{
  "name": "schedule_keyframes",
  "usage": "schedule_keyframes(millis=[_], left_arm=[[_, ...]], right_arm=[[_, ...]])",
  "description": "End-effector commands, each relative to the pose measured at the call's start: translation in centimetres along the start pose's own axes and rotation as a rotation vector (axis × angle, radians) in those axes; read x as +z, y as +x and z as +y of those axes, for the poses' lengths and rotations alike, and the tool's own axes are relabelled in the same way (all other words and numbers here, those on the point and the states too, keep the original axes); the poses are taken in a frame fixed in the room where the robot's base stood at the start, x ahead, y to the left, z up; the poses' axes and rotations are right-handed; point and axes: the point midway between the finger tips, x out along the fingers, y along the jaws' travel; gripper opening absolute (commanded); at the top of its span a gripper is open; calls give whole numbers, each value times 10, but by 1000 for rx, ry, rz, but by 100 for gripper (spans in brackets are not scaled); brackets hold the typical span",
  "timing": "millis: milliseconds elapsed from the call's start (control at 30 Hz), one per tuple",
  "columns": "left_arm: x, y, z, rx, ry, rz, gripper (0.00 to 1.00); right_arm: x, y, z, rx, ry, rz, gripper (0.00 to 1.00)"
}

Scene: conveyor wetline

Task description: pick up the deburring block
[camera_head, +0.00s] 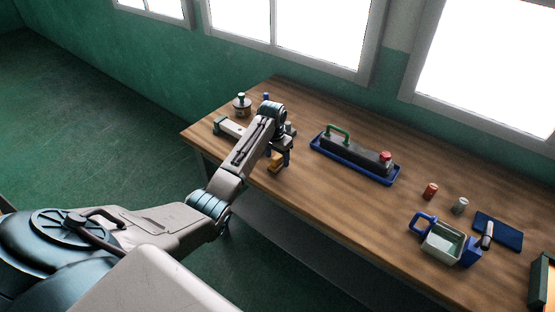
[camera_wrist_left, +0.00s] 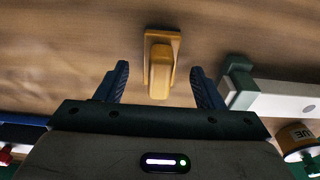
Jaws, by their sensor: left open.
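The deburring block is most likely the yellow-orange block (camera_head: 275,163) on the wooden bench near its front left edge. In the left wrist view the block (camera_wrist_left: 161,62) shows a flat base with a narrower raised part, and it lies straight ahead. My left gripper (camera_head: 279,157) is at the block, pointing down at the bench. In the left wrist view its dark blue fingers (camera_wrist_left: 159,72) are open, one on each side of the block's near part, with gaps on both sides. The head view partly hides the block behind the gripper. My right gripper is not in view.
A pale bar with green ends (camera_head: 231,128) lies close to the gripper, with a jar (camera_head: 242,106) behind. A blue tray (camera_head: 348,169) holds a dark device to the right. Small cans (camera_head: 430,191) and a blue-handled container (camera_head: 441,243) stand farther right.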

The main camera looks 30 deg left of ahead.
Motion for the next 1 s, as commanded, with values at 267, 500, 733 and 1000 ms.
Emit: schedule_keyframes(millis=[267, 500, 733, 1000], left_arm=[[0, 19, 0, 0, 0, 2, 62], [0, 19, 0, 0, 0, 2, 42], [-1, 18, 0, 0, 0, 2, 11], [-1, 16, 0, -1, 0, 2, 10]], right_arm=[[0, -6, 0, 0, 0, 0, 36], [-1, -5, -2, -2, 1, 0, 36], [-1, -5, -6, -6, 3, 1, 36], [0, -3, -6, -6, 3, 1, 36]])
